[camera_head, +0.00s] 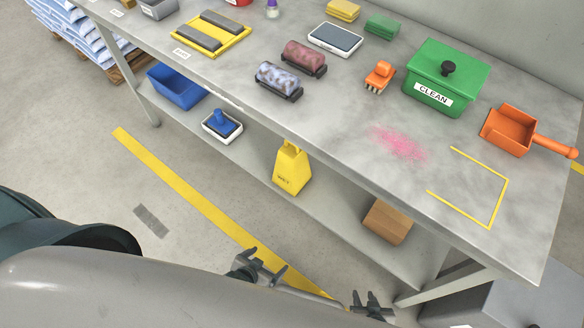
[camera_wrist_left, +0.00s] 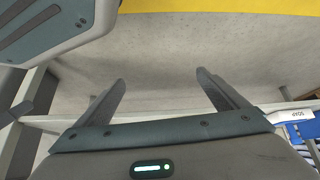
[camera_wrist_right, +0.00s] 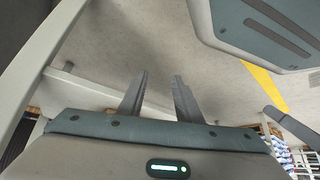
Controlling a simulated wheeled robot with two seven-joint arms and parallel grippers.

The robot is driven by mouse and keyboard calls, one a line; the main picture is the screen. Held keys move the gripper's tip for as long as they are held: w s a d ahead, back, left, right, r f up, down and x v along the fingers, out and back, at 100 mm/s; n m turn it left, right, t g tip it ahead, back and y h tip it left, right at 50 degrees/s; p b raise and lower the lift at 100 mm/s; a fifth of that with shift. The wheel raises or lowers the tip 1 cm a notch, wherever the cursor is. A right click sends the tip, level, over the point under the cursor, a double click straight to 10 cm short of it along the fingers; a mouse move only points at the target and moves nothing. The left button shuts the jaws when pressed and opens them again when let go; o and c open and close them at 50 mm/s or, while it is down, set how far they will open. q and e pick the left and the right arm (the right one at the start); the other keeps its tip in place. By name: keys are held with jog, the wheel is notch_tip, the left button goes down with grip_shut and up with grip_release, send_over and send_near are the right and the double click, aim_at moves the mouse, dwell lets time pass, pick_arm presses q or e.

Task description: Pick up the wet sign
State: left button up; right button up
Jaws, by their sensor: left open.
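The yellow wet sign (camera_head: 290,170), marked "WET", stands on the lower shelf (camera_head: 330,205) under the front edge of the workbench. Its top shows just in front of the bench edge. My left gripper (camera_head: 266,264) is open and empty over the floor, in front of and below the sign in the head view. It also shows open in the left wrist view (camera_wrist_left: 159,80). My right gripper (camera_head: 369,300) is open and empty farther right, near the bench leg. Its fingers are apart in the right wrist view (camera_wrist_right: 161,77). The sign is not recognisable in either wrist view.
On the shelf, a blue bin (camera_head: 177,88) and a white tray with a blue item (camera_head: 221,125) stand left of the sign; a brown box (camera_head: 387,221) stands right. The bench top (camera_head: 330,110) overhangs the shelf. A yellow floor stripe (camera_head: 190,195) crosses open floor.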

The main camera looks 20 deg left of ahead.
aim_at(285, 162)
pick_arm(q)
jog(key=w+a+r+b, duration=0.2)
jog(key=w+r+b, duration=0.15)
jog(key=w, duration=0.55)
jog(key=w+a+r+b, duration=0.2)
jog(key=w+b, duration=0.2)
jog(key=w, duration=0.5)
jog(key=w+a+r+m+g+b, duration=0.1)
jog(key=w+r+b, duration=0.5)
jog(key=r, duration=0.3)
jog(key=shift+w+a+r+m+b, duration=0.25)
jog(key=shift+a+r+m+b, duration=0.1)
jog(key=shift+b, duration=0.3)
pick_arm(e)
notch_tip(285, 162, up, 15)
jog(key=g, duration=0.1)
jog(key=shift+s+f, duration=0.2)
jog(key=shift+s, duration=0.2)
jog(key=shift+d, duration=0.1)
